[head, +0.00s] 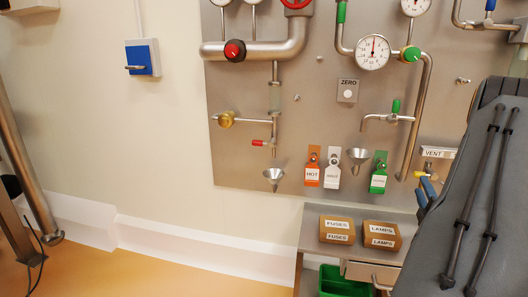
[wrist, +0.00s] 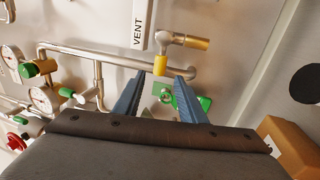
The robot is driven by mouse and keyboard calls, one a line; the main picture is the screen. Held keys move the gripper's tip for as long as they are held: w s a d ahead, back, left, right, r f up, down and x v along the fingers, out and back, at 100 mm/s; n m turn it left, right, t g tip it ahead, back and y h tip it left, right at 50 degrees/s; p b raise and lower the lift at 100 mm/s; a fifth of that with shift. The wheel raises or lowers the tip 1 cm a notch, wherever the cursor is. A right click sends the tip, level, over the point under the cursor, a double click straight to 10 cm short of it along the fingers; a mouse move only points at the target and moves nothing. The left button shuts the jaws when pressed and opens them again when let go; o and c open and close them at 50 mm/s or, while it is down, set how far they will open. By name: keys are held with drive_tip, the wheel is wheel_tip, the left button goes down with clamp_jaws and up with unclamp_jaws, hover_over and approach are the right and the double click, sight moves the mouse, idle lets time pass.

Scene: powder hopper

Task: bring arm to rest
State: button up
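My arm (head: 470,200) comes in from the right of the head view, in front of the panel's right side. My gripper (wrist: 161,76) has two blue fingers, spread apart with nothing held between them. In the head view only small blue parts of the gripper (head: 427,190) show at the arm's left edge, near the VENT label (head: 438,152). In the wrist view the VENT label (wrist: 138,24) and a yellow-ended pipe fitting (wrist: 190,41) lie just beyond the fingertips. Whether the fingers touch anything is unclear.
The steel panel (head: 240,170) carries pipes, gauges, valves, funnels and hanging tags. Below it, a shelf (head: 312,225) bears a FUSES box (head: 337,230) and a LAMPS box (head: 381,236), with a green bin (head: 340,283) underneath.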

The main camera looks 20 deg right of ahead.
drive_tip(key=w+a+r+m+g+y+p, duration=0.3)
drive_tip(key=w+a+y+p, duration=0.15)
drive_tip(key=w+a, duration=0.95)
drive_tip(key=w+a+r+m+g+y+p, duration=0.1)
drive_tip(key=a+r+m+g+y+p, duration=0.2)
drive_tip(key=a, duration=1.3)
drive_tip(key=s+a+m+g+y+p, duration=0.1)
drive_tip(key=s+a+m+g+y, duration=0.35)
drive_tip(key=a, duration=1.15)
drive_tip(key=s+a+r+g+p, duration=0.1)
drive_tip(key=s+a+r+g, duration=0.1)
drive_tip(key=s+a, duration=0.5)
drive_tip(key=s+a+r+g+p, duration=0.1)
drive_tip(key=s+a+r+g, duration=0.2)
drive_tip(key=s+a, duration=0.5)
drive_tip(key=s+g, duration=0.1)
drive_tip(key=s, duration=0.4)
drive_tip(key=shift+s+a+p, duration=0.15)
drive_tip(key=shift+p, duration=0.2)
drive_tip(key=shift+c, duration=0.2)
drive_tip(key=shift+m, duration=0.25)
drive_tip(key=shift+c, duration=0.5)
